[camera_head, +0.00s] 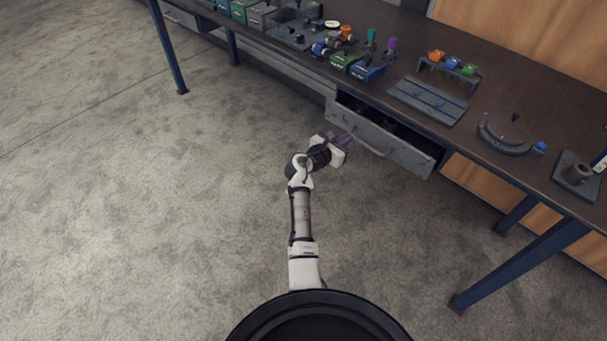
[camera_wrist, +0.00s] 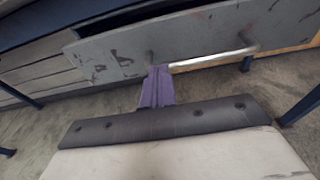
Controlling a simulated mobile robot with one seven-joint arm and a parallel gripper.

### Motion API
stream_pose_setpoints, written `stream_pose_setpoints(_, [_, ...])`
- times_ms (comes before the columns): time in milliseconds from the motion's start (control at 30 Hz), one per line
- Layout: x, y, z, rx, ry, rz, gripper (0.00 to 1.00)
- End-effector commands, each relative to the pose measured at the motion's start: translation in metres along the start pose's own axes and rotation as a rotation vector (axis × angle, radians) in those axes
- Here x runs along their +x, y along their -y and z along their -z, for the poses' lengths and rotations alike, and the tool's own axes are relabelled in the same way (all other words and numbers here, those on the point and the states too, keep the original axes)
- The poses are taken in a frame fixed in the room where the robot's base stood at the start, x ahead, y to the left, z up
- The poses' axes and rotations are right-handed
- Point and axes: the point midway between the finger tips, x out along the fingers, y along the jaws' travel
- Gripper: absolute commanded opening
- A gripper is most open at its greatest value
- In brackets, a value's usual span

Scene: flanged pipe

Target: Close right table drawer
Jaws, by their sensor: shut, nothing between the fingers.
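The right table drawer (camera_head: 382,139) is a grey metal drawer under the dark tabletop. It stands pulled out from the table, and its dark inside shows behind the front panel. A bar handle (camera_head: 368,146) runs along its front. My gripper (camera_head: 347,139) is shut and empty, close to the left part of the drawer front. In the wrist view the purple fingers (camera_wrist: 157,82) are together just below the scuffed drawer front (camera_wrist: 130,54), next to the left end of the pale handle (camera_wrist: 212,59). I cannot tell whether the fingertips touch the panel.
The dark tabletop (camera_head: 500,115) carries several small boxes, a grey grooved plate (camera_head: 430,97) and a round fixture (camera_head: 508,133). Blue table legs (camera_head: 520,262) stand at the right and left. The concrete floor in front is clear.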

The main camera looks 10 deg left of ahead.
Motion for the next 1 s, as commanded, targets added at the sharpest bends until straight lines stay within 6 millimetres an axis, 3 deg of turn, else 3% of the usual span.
stream_pose_setpoints(100, [0.024,0.001,-0.003,0.000,0.000,0.002,0.00])
stream_pose_setpoints(333, [0.050,0.000,-0.009,-0.001,0.000,0.000,0.00])
stream_pose_setpoints(1000, [0.060,0.000,-0.017,0.004,0.007,-0.002,0.00])
